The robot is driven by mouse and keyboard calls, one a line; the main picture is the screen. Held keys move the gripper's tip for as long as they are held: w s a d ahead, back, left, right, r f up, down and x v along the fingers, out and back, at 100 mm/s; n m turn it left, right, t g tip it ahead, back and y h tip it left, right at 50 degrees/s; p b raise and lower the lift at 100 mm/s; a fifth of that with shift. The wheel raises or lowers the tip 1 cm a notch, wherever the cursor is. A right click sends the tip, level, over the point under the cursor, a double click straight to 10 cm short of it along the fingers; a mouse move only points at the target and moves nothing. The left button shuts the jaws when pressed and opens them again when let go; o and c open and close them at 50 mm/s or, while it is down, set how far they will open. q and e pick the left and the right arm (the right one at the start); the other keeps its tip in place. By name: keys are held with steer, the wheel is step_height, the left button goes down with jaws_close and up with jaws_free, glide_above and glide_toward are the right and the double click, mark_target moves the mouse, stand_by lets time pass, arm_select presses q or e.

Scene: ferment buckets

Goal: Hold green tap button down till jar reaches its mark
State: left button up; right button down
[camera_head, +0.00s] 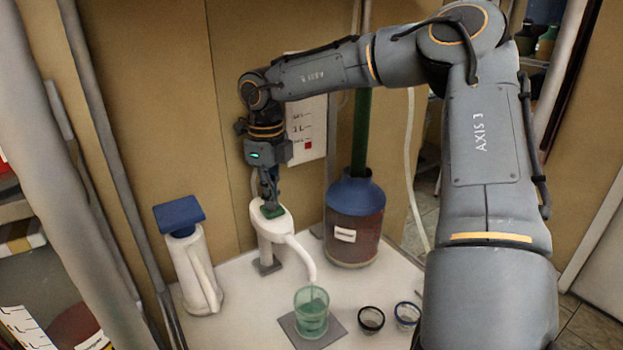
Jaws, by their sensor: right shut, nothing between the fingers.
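The white tap (275,230) stands on the white table, with its spout curving down to the right. The green tap button (273,212) is on top of the tap. My right gripper (268,203) is shut and empty, pointing down, with its fingertips at the button; they appear to touch it. I cannot tell how far the button is pressed. The clear jar (311,314) stands upright on a grey pad (332,331) under the spout. Green liquid shows inside the jar. Its mark is too small to make out. My left gripper is not in view.
A large blue-topped vessel (356,222) stands right of the tap. A white stand with a blue top (180,217) is at left. The table's (245,305) front left is clear.

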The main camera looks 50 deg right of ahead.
step_height(320, 180, up, 6)
steer(key=p, duration=0.3)
steer(key=shift+r+p, duration=0.1)
steer(key=shift+p, duration=0.25)
